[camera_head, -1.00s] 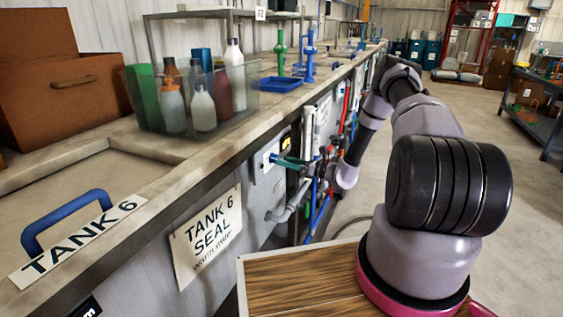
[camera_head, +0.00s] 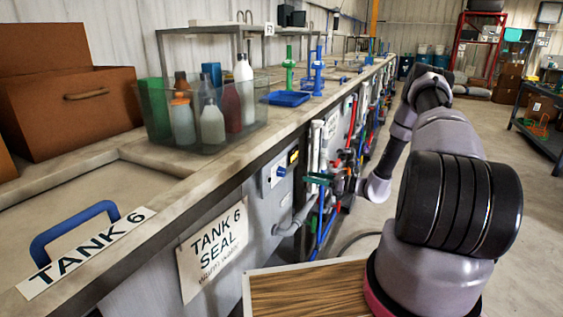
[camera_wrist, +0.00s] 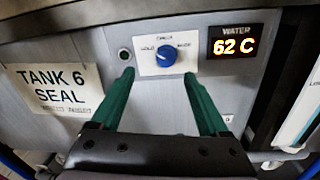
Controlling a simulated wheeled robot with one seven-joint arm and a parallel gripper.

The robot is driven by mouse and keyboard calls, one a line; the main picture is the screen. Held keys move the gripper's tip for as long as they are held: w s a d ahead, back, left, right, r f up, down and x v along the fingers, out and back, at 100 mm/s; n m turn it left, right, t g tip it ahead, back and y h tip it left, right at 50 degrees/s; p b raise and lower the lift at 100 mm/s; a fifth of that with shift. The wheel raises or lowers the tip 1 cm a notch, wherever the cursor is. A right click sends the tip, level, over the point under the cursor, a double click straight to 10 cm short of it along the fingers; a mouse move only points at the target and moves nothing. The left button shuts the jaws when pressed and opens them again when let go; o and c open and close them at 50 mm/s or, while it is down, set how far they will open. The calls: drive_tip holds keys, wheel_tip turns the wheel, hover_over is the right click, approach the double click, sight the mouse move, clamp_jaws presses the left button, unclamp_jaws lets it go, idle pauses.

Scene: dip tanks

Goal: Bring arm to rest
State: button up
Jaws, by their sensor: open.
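My gripper (camera_wrist: 161,80) is open, with two green fingers spread apart and nothing between them. In the wrist view it points at a control panel with a blue knob (camera_wrist: 166,55), which lies beyond the fingertips. In the head view my gripper (camera_head: 316,179) shows as small green fingers at the tank side, to the right of the blue knob (camera_head: 281,171) with a gap between. My arm is stretched forward along the tank row and bent down at its far end.
A display (camera_wrist: 234,41) reads 62 C. The TANK 6 SEAL sign (camera_head: 213,248) hangs on the tank front. Pipes (camera_head: 322,200) run close beside my gripper. A clear bin of bottles (camera_head: 205,115) stands on the counter. The floor (camera_head: 530,215) at right is open; a blue bench (camera_head: 540,142) stands beyond.

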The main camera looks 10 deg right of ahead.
drive_tip(key=s+a+r+n+g+h, duration=0.1)
drive_tip(key=s+a+r+n+g, duration=0.2)
drive_tip(key=r, duration=0.5)
drive_tip(key=s+a+r+n+g+h, duration=0.2)
drive_tip(key=s+r+n+g, duration=0.15)
drive_tip(key=r+n, duration=0.35)
drive_tip(key=s+a+r+n+g+h, duration=0.1)
drive_tip(key=s+a+r+n+g, duration=0.2)
drive_tip(key=r, duration=0.6)
drive_tip(key=s+d+r+n+t+h, duration=0.2)
drive_tip(key=s+r+n+t+h, duration=0.1)
drive_tip(key=s+r, duration=0.6)
drive_tip(key=s+d+r+n+t+h, duration=0.2)
drive_tip(key=s+r+n+t+h, duration=0.2)
drive_tip(key=s+r, duration=0.5)
drive_tip(key=s+n+h, duration=0.2)
drive_tip(key=s, duration=0.4)
drive_tip(key=shift+d, duration=0.4)
